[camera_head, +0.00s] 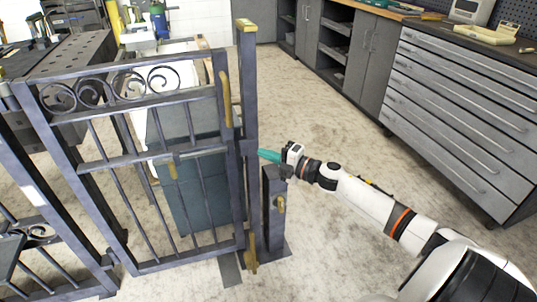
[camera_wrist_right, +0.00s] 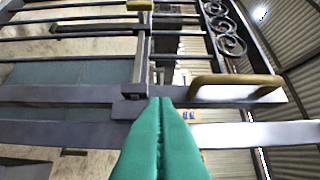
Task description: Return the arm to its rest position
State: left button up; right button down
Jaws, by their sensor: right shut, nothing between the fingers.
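My right arm (camera_head: 375,203) reaches in from the lower right toward a dark metal scroll gate (camera_head: 130,102). My right gripper (camera_head: 268,155) has green fingers, pressed together with nothing between them. In the head view its tips are beside the gate's latch-side post (camera_head: 249,110); I cannot tell whether they touch it. In the right wrist view the green fingers (camera_wrist_right: 160,105) point at the gate bars, with a brass handle (camera_wrist_right: 235,85) to the right of the tips. The brass handle also shows in the head view (camera_head: 226,98). My left gripper is not in view.
A short dark post (camera_head: 273,215) stands just below my right gripper. A grey drawer cabinet (camera_head: 460,110) lines the right side. A workbench (camera_head: 65,60) and a teal-grey box (camera_head: 195,190) are behind the gate. The floor (camera_head: 330,100) between gate and cabinets is open.

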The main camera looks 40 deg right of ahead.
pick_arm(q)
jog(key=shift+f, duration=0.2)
pick_arm(e)
jog(key=shift+s+d, duration=0.1)
jog(key=shift+s, duration=0.2)
